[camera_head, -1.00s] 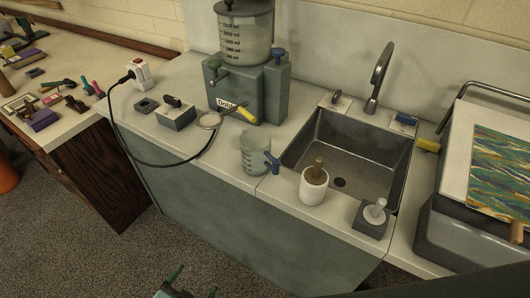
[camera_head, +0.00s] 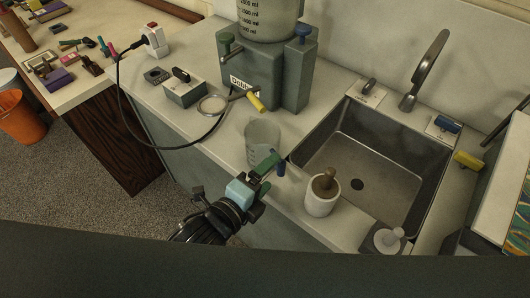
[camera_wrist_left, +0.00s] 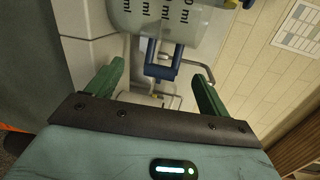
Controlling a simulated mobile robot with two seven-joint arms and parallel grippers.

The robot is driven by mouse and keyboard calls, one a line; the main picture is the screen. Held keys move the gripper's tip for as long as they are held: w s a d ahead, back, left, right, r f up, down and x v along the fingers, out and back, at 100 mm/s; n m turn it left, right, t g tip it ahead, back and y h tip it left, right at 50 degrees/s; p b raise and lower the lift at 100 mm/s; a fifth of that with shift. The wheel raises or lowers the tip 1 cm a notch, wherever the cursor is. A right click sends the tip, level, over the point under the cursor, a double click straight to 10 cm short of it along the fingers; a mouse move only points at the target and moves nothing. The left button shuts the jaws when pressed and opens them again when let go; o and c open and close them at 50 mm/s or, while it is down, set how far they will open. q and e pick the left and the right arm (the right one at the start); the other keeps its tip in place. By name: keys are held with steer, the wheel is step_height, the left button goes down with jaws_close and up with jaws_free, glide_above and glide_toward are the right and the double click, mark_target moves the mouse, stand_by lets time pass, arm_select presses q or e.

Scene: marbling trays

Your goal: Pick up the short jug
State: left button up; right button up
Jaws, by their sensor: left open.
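The short jug (camera_head: 262,135) is a clear, low measuring jug with a blue handle (camera_head: 281,168). It stands upright on the counter, left of the sink. My left gripper (camera_head: 262,182) is open and empty, just in front of the jug at its handle side. One green finger overlaps the jug's lower part in the head view. In the left wrist view, a clear wall with ml marks (camera_wrist_left: 165,18), apparently the jug, and a blue handle (camera_wrist_left: 160,70) lie ahead between the open green fingers (camera_wrist_left: 155,85). Contact cannot be told. My right gripper is not in view.
A white mortar with pestle (camera_head: 322,195) stands close to the right of my gripper. The sink (camera_head: 365,160) lies behind it.

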mark_target(282, 161)
arm_select(q)
steer(key=shift+w+d, duration=0.3)
steer(key=shift+w, duration=0.2)
steer(key=shift+w+d, duration=0.25)
steer(key=shift+w, duration=0.15)
steer(key=x, duration=0.3)
steer(key=shift+w+d, duration=0.15)
steer(key=shift+w+d+f, duration=0.15)
steer(key=shift+w+d, duration=0.05)
steer(key=shift+w, duration=0.15)
steer(key=c, duration=1.3)
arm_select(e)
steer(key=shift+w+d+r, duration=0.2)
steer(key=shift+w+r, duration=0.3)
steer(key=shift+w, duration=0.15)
arm_select(q)
steer(key=shift+r, duration=0.2)
